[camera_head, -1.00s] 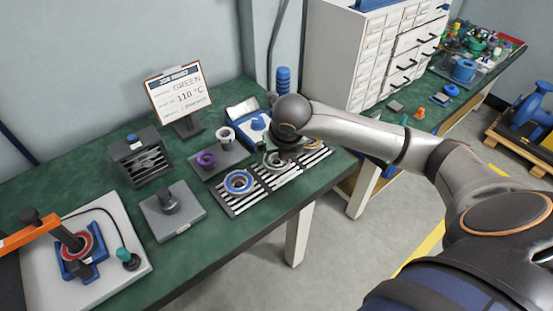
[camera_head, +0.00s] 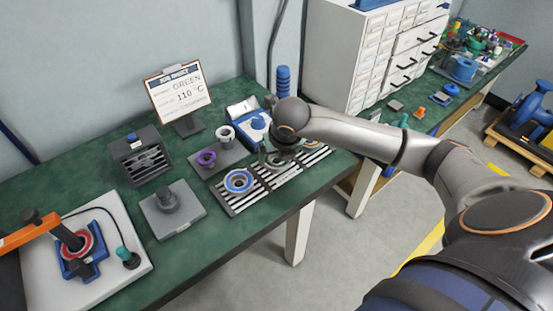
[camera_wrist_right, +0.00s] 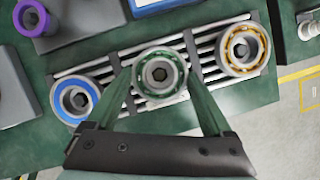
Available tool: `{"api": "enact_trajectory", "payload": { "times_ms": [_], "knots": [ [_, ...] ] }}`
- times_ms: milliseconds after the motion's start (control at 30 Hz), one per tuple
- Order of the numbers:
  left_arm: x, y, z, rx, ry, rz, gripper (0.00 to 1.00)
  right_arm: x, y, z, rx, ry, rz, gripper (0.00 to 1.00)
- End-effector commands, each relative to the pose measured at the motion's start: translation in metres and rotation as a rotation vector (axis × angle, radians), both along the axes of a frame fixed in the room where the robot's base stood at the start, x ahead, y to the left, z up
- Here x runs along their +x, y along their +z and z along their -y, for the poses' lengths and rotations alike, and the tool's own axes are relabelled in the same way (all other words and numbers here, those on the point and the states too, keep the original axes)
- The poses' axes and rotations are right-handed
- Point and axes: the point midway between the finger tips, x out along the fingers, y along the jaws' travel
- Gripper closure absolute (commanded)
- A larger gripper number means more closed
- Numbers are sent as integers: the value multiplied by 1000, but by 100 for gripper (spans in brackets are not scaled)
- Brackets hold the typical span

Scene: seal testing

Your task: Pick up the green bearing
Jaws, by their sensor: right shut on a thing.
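The green bearing (camera_wrist_right: 160,76), a steel ring with a green cage, sits between the fingertips of my right gripper (camera_wrist_right: 160,80) in the right wrist view. The gripper is shut on it at its two sides. In the head view the bearing is mostly hidden by my right gripper (camera_head: 279,155), over the slatted rack (camera_head: 268,181). I cannot tell whether it touches the slats. A blue bearing (camera_wrist_right: 75,100) lies on the rack to its left and an orange one (camera_wrist_right: 243,48) to its right. My left gripper is not in view.
A purple ring (camera_head: 206,158) and a white ring (camera_head: 225,133) stand on a grey plate behind the rack. A job sheet (camera_head: 180,94) reads green, 110 °C. A grey block with a post (camera_head: 171,203) stands left of the rack. The bench's front edge is close.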

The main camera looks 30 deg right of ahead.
Motion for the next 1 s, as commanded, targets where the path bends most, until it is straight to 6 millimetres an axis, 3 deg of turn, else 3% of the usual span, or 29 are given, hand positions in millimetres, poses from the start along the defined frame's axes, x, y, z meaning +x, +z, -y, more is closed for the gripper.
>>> {"api": "enact_trajectory", "payload": {
  "times_ms": [167,567,767,1000],
  "knots": [
    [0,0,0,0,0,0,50,0,1,0,0,-1,2,91],
    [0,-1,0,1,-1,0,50,2,10,0,1,0,9,91],
    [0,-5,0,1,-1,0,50,-1,37,-1,1,2,9,91],
    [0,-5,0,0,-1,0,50,-43,93,-22,0,5,12,91]
  ]
}}
